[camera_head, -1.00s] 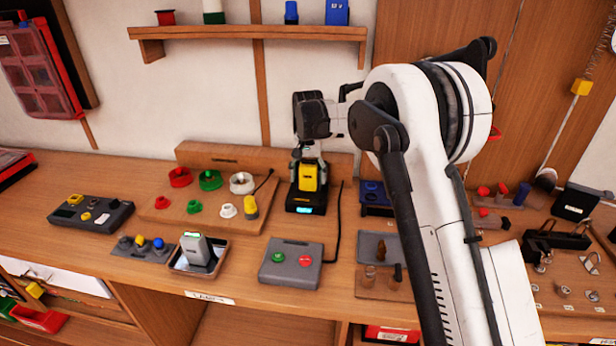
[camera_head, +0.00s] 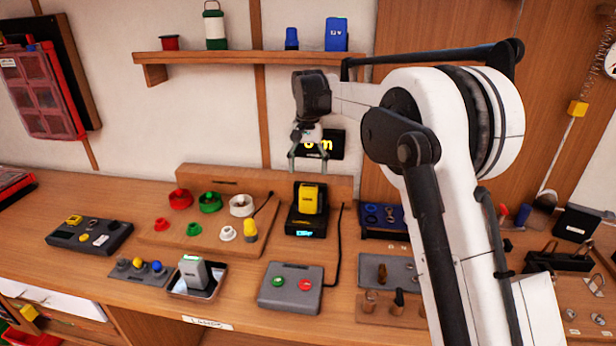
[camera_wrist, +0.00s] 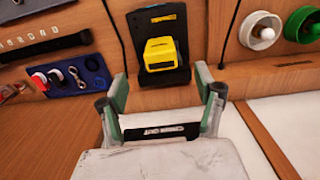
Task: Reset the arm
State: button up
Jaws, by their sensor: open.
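My gripper (camera_head: 309,158) is open and empty in the head view, raised above a yellow device (camera_head: 311,198) that sits in a black charging stand (camera_head: 306,221) with a lit display. In the wrist view the two green-lined fingers (camera_wrist: 167,95) are spread apart with nothing between them. The yellow device (camera_wrist: 162,54) stands beyond the fingertips in its black stand (camera_wrist: 160,20), apart from them. My white arm reaches in from the lower right of the head view.
A shelf (camera_head: 250,57) with a lantern and blue boxes runs above on the wall. A grey box (camera_head: 291,288) with green and red buttons lies in front of the stand. A wooden board (camera_head: 186,230) with coloured rings is at left. A blue tray (camera_head: 384,220) is at right.

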jog(key=shift+r, duration=0.2)
jog(key=shift+s+d+r, duration=0.1)
jog(key=shift+d+r, duration=0.05)
jog(key=s+d+r+t, duration=0.1)
jog(key=s+d+r, duration=0.35)
jog(key=s, duration=0.25)
jog(key=s+d+r+t+b, duration=0.1)
jog(key=s+d+r, duration=0.2)
jog(key=s+d, duration=0.25)
jog(key=s+d+r+t, duration=0.1)
jog(key=s+d+r, duration=0.2)
jog(key=s+d, duration=0.3)
jog(key=s+d+f+t, duration=0.2)
jog(key=s+f, duration=0.3)
jog(key=s, duration=0.7)
jog(key=s+d+f+n+t+b, duration=0.1)
jog(key=s+d+f, duration=0.4)
jog(key=s, duration=0.8)
jog(key=shift+s+f+t, duration=0.15)
jog(key=shift+s+t, duration=0.05)
jog(key=shift+t, duration=0.4)
